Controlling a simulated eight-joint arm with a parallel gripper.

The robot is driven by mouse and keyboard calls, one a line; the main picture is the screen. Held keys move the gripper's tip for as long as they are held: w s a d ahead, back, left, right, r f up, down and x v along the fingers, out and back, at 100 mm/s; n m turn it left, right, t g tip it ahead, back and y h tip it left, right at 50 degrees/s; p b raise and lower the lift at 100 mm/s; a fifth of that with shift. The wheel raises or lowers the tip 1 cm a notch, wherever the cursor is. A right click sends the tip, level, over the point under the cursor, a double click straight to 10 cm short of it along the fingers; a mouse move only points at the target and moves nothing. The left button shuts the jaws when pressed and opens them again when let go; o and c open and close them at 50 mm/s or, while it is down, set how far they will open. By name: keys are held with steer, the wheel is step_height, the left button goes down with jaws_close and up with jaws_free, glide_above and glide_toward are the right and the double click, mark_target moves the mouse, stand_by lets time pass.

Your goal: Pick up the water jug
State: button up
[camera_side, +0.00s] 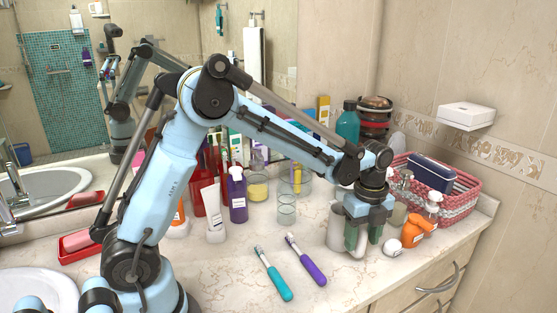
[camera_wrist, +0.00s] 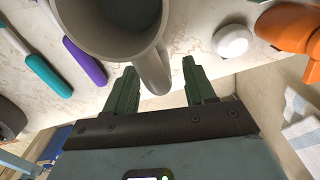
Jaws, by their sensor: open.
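The water jug (camera_side: 337,230) is a light grey, open-topped vessel standing upright on the marble counter, with its handle toward my gripper. In the wrist view the jug (camera_wrist: 92,40) is at the top left, partly cut off, and its handle (camera_wrist: 153,72) points down between my fingertips. My gripper (camera_side: 363,246) points down at the jug's right side and hides part of it in the side view. In the wrist view my gripper (camera_wrist: 158,75) is open, with one green finger on each side of the handle. I cannot tell whether either finger touches it.
A white round item (camera_side: 391,247) and an orange pump bottle (camera_side: 413,231) stand close right. A pink basket (camera_side: 460,205) is behind them. Teal (camera_side: 273,274) and purple (camera_side: 306,261) toothbrushes lie left. Glass cups (camera_side: 287,209) and bottles stand behind. The counter's front edge is near.

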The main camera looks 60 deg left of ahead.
steer(key=shift+f, duration=1.35)
steer(key=shift+c, duration=0.4)
jaws_close()
